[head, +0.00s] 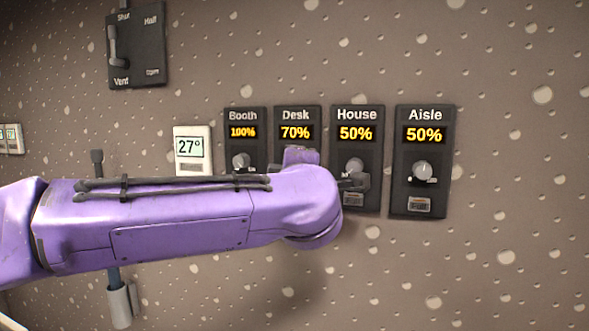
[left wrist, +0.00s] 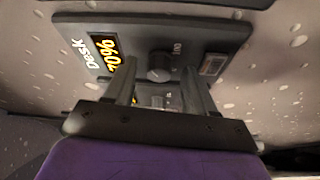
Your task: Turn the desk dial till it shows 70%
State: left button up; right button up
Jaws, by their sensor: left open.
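The Desk panel (head: 297,125) is on the wall, and its display reads 70% in the head view. Its lower part and dial are hidden there by my purple left arm. In the left wrist view the Desk panel (left wrist: 205,38) appears turned on its side, with its dark round dial (left wrist: 159,66) in the middle. My left gripper (left wrist: 160,67) is open, with one finger on each side of the dial. I cannot tell whether the fingers touch it. My right gripper is not in view.
The Booth panel (head: 243,119) reads 100%, House (head: 357,120) and Aisle (head: 425,120) each read 50%. A 27° thermostat (head: 192,150) is left of them. A Shut/Vent lever plate (head: 138,45) is at upper left. The wall right of Aisle is clear.

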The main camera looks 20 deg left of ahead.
pick_arm(q)
jog(key=b+v, duration=0.3)
jog(key=v, duration=0.7)
jog(key=shift+b, duration=0.3)
jog(key=shift+s+d+f, duration=0.1)
